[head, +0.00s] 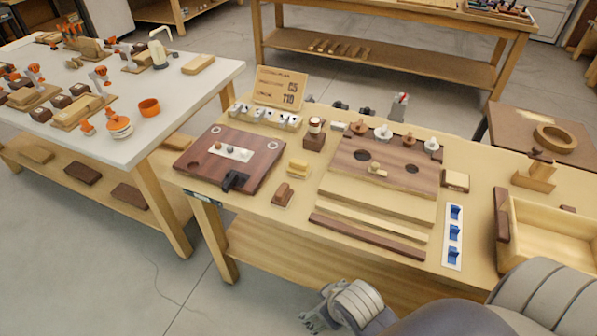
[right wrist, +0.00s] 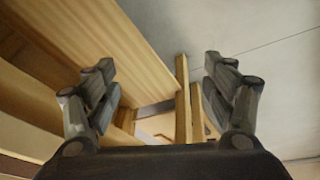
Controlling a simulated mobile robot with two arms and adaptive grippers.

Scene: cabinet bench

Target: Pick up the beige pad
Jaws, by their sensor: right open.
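A small block with a beige top and dark edges (head: 455,180) lies on the bench right of the brown board with holes; it looks most like the beige pad. A yellowish block (head: 298,166) lies left of that board, so I cannot be fully sure which is the pad. My right gripper (head: 318,312) is low in front of the bench's front edge, well short of both blocks. In the right wrist view its fingers (right wrist: 158,72) are spread wide with nothing between them. My left gripper is out of view.
The brown board with holes (head: 350,180) fills the bench's middle. A strip with blue switches (head: 453,240) and an open wooden drawer box (head: 545,235) are on the right. A dark red board (head: 210,175) lies left. The bench's wooden underside and legs (right wrist: 183,100) show in the wrist view.

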